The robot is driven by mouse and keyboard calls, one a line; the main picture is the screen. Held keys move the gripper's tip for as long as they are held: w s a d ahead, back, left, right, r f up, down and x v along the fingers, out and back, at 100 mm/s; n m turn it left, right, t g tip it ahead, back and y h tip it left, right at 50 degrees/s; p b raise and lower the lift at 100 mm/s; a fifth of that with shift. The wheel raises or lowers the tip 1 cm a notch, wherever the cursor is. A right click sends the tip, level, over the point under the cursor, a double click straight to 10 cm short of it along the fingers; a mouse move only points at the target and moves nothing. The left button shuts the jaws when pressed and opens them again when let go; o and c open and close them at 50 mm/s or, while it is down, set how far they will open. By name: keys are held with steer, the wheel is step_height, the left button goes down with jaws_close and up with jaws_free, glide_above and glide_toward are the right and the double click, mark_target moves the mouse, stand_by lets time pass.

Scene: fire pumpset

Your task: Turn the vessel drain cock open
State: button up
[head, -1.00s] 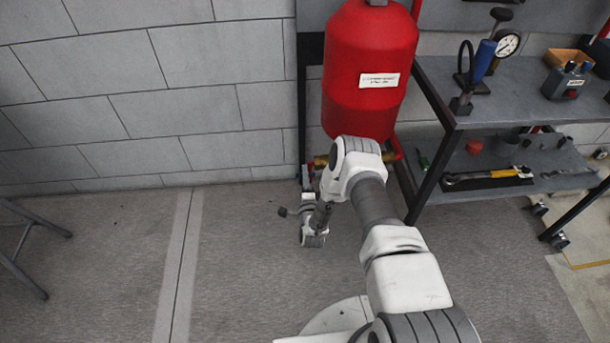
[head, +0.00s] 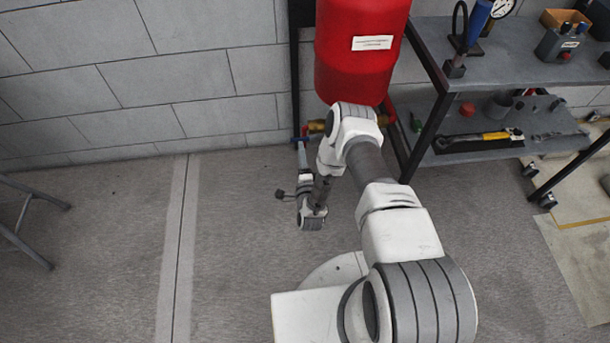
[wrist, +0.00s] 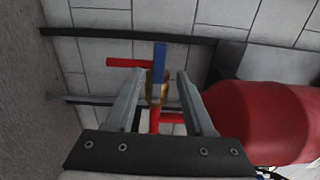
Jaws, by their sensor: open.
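The red vessel (head: 362,60) stands upright by the wall in the head view and fills the right of the wrist view (wrist: 268,120). Below it is the drain cock, with a brass body (wrist: 155,92) and a blue lever (wrist: 159,56), between red pipe pieces. In the head view the lever (head: 299,139) shows as a small blue spot at the gripper's tips. My gripper (wrist: 161,75) is open, one finger on each side of the cock in the wrist view. I see no contact; the depth between fingertips and lever is unclear. My arm hides part of the pipework in the head view.
A dark-framed shelf (head: 490,92) with tools stands right of the vessel. A block wall (head: 130,80) is behind. A dark frame bar (wrist: 130,33) crosses beyond the cock in the wrist view. The floor left of my arm is clear up to a stool (head: 25,215).

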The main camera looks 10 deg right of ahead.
steer(key=s+p, duration=0.6)
steer(key=s, duration=0.5)
steer(key=shift+a, duration=0.2)
steer(key=shift+s, duration=0.15)
